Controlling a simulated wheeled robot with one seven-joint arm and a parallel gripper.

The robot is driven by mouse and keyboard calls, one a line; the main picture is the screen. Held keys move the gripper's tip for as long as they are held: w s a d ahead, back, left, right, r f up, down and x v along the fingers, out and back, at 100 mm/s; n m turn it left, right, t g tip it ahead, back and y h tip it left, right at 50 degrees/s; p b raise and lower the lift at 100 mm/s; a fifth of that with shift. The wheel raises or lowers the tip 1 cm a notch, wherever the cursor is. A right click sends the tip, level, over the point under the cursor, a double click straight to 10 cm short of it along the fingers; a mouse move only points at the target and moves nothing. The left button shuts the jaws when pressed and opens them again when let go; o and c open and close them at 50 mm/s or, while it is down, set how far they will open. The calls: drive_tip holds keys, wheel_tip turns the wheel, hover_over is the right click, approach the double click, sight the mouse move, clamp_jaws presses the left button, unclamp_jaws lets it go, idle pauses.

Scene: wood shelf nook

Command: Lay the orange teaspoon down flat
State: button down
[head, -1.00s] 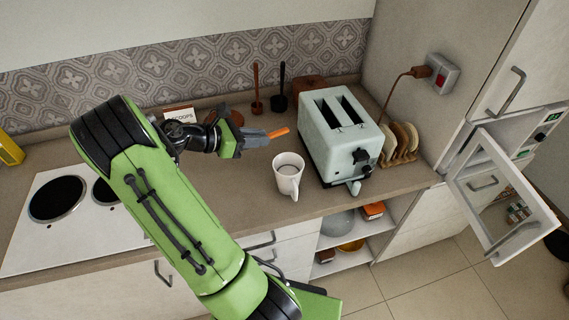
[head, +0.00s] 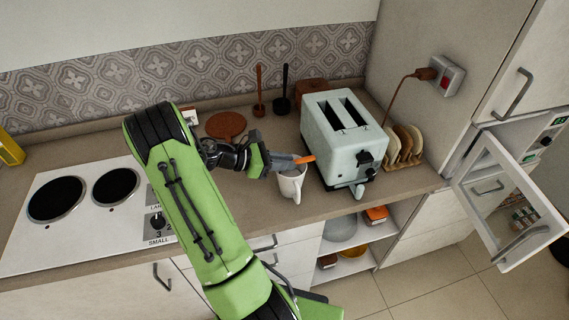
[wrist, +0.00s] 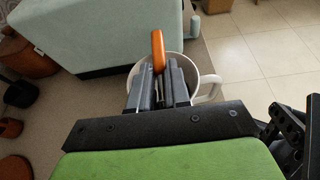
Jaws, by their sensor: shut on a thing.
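The orange teaspoon (head: 305,160) is in my gripper (head: 293,161), its orange end sticking out past the fingertips. In the wrist view the orange end (wrist: 158,50) shows between the two fingers of my gripper (wrist: 160,72), which are shut on it. The rest of the spoon is hidden by the fingers. The gripper is above a white mug (head: 291,187), whose rim and handle also show behind the fingers in the wrist view (wrist: 209,88). I cannot tell whether the spoon touches the mug.
A pale green toaster (head: 338,145) stands just right of the mug, with a toast rack (head: 403,150) beyond it. A round brown board (head: 226,126) lies behind the arm. A white hob (head: 85,222) is at the left. Some counter (head: 235,208) in front of the mug is bare.

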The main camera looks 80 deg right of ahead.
drive_tip(key=shift+f, duration=0.15)
drive_tip(key=c, duration=1.1)
unclamp_jaws()
drive_tip(key=shift+f, duration=0.1)
drive_tip(key=shift+f+b, duration=0.25)
drive_tip(key=shift+b, duration=0.55)
drive_tip(key=p+v, duration=0.4)
drive_tip(key=v, duration=1.2)
drive_tip(key=shift+d+r, duration=0.2)
drive_tip(key=shift+r, duration=0.05)
